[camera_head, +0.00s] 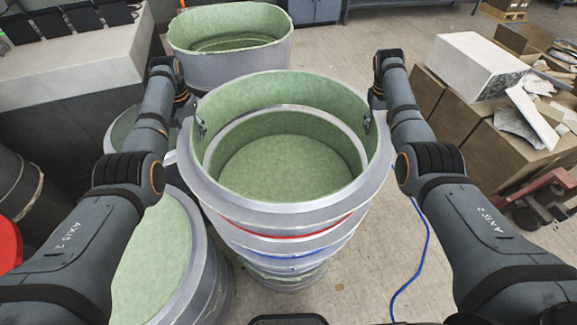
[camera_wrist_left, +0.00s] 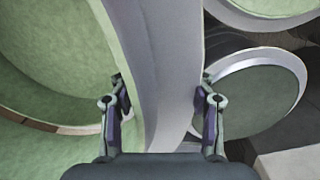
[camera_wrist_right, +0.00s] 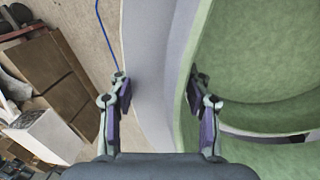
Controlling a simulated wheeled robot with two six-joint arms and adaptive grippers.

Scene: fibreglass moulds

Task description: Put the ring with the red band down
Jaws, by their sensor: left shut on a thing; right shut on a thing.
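A large ring (camera_head: 372,172), grey outside and pale green inside, is at the centre of the head view. A red band (camera_head: 290,232) shows just under its grey front lip. My left gripper (camera_head: 198,126) is shut on the ring's left wall; the left wrist view shows one finger on each side of it. My right gripper (camera_head: 368,122) is shut on its right wall in the same way. The ring looks level, over a stack of mould parts with a blue band (camera_head: 292,262). A narrower rim (camera_head: 290,110) shows inside it. Any gap beneath the ring is hidden.
A green-lined mould (camera_head: 230,62) stands behind, and another (camera_head: 152,262) stands close at front left. Cardboard boxes (camera_head: 478,130) and a pallet jack (camera_head: 545,205) are at right. A blue cable (camera_head: 424,250) crosses the otherwise clear floor right of the stack.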

